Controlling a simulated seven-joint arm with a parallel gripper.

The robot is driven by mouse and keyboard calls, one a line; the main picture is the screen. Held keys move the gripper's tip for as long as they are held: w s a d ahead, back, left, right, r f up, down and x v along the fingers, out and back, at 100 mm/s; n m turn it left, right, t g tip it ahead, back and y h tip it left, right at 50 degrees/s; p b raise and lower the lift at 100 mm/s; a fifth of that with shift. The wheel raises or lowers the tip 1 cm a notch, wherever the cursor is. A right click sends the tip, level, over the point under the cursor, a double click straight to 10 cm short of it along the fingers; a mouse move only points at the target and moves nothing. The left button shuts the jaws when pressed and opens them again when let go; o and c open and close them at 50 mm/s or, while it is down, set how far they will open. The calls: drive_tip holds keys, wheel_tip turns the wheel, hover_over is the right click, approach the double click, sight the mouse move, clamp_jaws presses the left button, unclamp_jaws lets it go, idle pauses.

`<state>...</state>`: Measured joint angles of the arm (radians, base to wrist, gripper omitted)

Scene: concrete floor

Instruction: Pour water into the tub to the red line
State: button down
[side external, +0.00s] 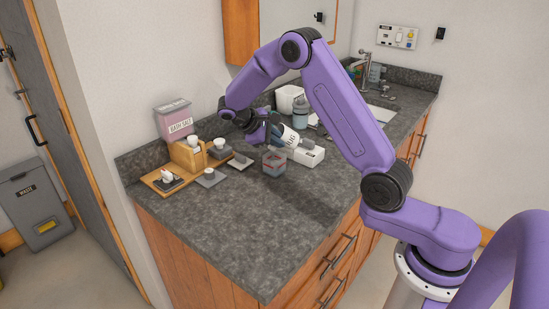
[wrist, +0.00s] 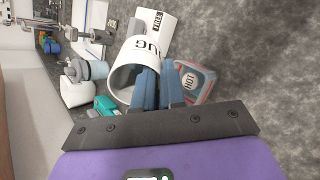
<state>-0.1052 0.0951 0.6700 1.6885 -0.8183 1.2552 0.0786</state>
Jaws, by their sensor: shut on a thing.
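My gripper (wrist: 158,84) is shut on a white mug (wrist: 140,58) with dark lettering. The mug also shows in the side view (side external: 288,137), tilted and held above the counter. The wrist view shows its open mouth towards the camera; I cannot see any water in it. A small clear tub (side external: 274,162) with a reddish band stands on the counter, just below and left of the mug. In the wrist view, the tub (wrist: 198,82) has a round HOT label and reddish edges, right of the fingers. Its water level is too small to tell.
A white box (side external: 309,156) stands right of the tub. A bath salt box (side external: 174,119), a wooden tray (side external: 160,182) and small dark slabs (side external: 210,178) lie left. A blue-grey bottle (side external: 300,113) and a faucet (side external: 366,62) are behind. The front counter is clear.

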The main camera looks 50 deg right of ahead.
sight(288, 129)
drive_tip(key=shift+s+d+r+t+y, duration=0.1)
drive_tip(key=shift+d+r+t+y, duration=0.1)
drive_tip(key=shift+r+y, duration=0.3)
drive_tip(key=shift+s+d+r+t+y, duration=0.1)
drive_tip(key=shift+d+r+y, duration=0.1)
drive_tip(key=shift+r+y, duration=0.3)
drive_tip(key=shift+s+d+t+y, duration=0.2)
drive_tip(key=shift+d+t+y, duration=0.1)
drive_tip(key=shift+d+y, duration=0.45)
drive_tip(key=shift+s+d+f+t+y, duration=0.2)
drive_tip(key=shift+d+f+y, duration=0.15)
drive_tip(key=shift+d+y, duration=0.15)
drive_tip(key=shift+s+d+f+t+y, duration=0.1)
drive_tip(key=shift+d+f+t+y, duration=0.1)
drive_tip(key=shift+d+f+y, duration=0.25)
drive_tip(key=r, duration=0.1)
drive_tip(key=d+r+y, duration=0.1)
drive_tip(key=r, duration=0.1)
drive_tip(key=shift+s+r+t+y, duration=0.1)
drive_tip(key=shift+s+t+y, duration=0.1)
drive_tip(key=shift+t+y, duration=0.1)
drive_tip(key=shift+s+d+r+y, duration=0.1)
drive_tip(key=shift+d+r+y, duration=0.1)
drive_tip(key=shift+d+y, duration=0.1)
drive_tip(key=shift+s+d+t+y+b, duration=0.2)
drive_tip(key=shift+d+t+y+b, duration=0.1)
drive_tip(key=shift+d+y, duration=0.4)
drive_tip(key=shift+a, duration=0.1)
